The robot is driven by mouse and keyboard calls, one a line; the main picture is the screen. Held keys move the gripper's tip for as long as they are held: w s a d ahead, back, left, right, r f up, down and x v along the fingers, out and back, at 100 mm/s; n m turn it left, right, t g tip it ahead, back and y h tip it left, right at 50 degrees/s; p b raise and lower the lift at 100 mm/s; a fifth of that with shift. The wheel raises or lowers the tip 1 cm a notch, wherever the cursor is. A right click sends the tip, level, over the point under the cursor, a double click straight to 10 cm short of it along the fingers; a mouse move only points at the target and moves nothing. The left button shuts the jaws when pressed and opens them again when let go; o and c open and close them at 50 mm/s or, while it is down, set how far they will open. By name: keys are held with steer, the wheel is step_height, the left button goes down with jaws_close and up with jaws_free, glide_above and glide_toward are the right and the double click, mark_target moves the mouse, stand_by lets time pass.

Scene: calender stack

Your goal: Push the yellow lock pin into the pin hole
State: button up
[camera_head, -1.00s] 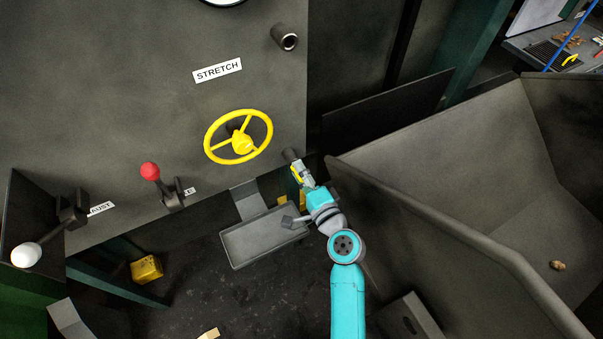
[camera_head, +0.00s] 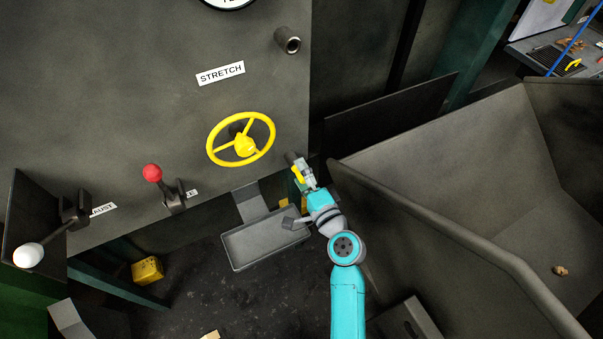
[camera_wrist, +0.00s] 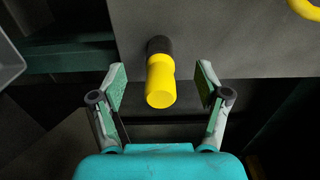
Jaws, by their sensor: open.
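The yellow lock pin (camera_wrist: 160,82) shows in the wrist view, its far end in or against a dark round socket (camera_wrist: 159,45) at the panel's lower edge. I cannot tell how deep it sits. My gripper (camera_wrist: 161,80) is open, with one finger on each side of the pin and a gap on both sides. In the head view my gripper (camera_head: 301,172) is at the lower right corner of the grey panel. The dark socket (camera_head: 291,157) shows just beyond it, and the fingers partly hide the pin.
A yellow handwheel (camera_head: 241,140) and a red-knobbed lever (camera_head: 153,173) are left of my gripper on the panel. An empty tube (camera_head: 288,40) is higher up. A grey tray (camera_head: 245,250) lies below. A large grey bin (camera_head: 440,225) stands close on the right.

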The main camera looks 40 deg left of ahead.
steer(key=shift+d, duration=0.1)
steer(key=v, duration=0.7)
stand_by(0.9)
stand_by(0.4)
steer(key=s+d+f+t+h, duration=0.2)
steer(key=s+d+f+h, duration=0.1)
steer(key=d, duration=0.6)
steer(key=s+d+f+t+h, duration=0.2)
steer(key=s+d+f+h, duration=0.15)
steer(key=d, duration=0.55)
steer(key=s+d+f+t+h, duration=0.2)
steer(key=s+d+f+h, duration=0.15)
steer(key=d, duration=0.55)
steer(key=s+d+r+n+t+h, duration=0.1)
steer(key=s+d+r+n+h, duration=0.1)
steer(key=s+d+r, duration=0.4)
steer(key=s+d+r+n+h, duration=0.2)
steer(key=s+d+r+h, duration=0.2)
steer(key=s+d, duration=0.5)
steer(key=s+r, duration=0.2)
steer(key=s, duration=0.2)
steer(key=shift+s+d+r+n+t+h, duration=0.3)
steer(key=shift+s+t, duration=0.05)
steer(key=shift+t, duration=0.05)
